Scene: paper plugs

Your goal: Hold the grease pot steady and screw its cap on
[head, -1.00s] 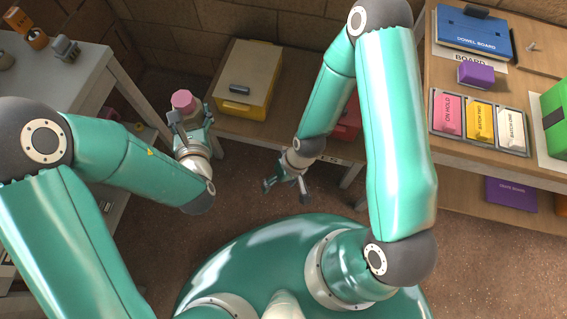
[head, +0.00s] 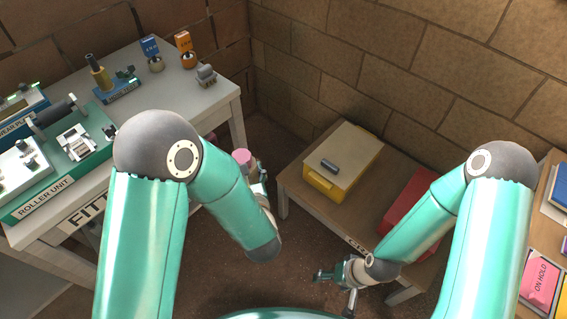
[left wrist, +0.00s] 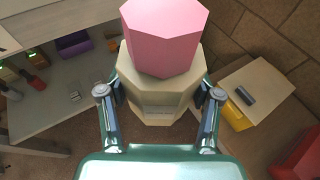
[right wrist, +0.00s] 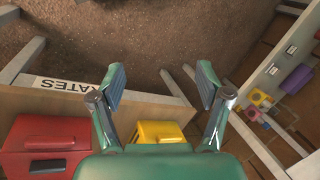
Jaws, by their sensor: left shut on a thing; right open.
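The grease pot, a cream faceted body (left wrist: 155,95), is between the fingers of my left gripper (left wrist: 158,100), which is shut on it. A pink faceted cap (left wrist: 162,35) is on top of the pot in the left wrist view. I cannot tell how tightly it is seated. In the head view the pink cap (head: 241,156) shows beside my left forearm, and most of the pot is hidden. My right gripper (head: 335,288) is open and empty, low in the head view and apart from the pot. Its spread, empty fingers also show in the right wrist view (right wrist: 161,85).
A low wooden bench holds a yellow crate (head: 318,184) and a red crate (head: 408,200). At left, a pale table (head: 218,98) carries a green roller unit (head: 85,160) and small parts. A pink "on hold" tray (head: 540,282) is at right. Brown floor lies between.

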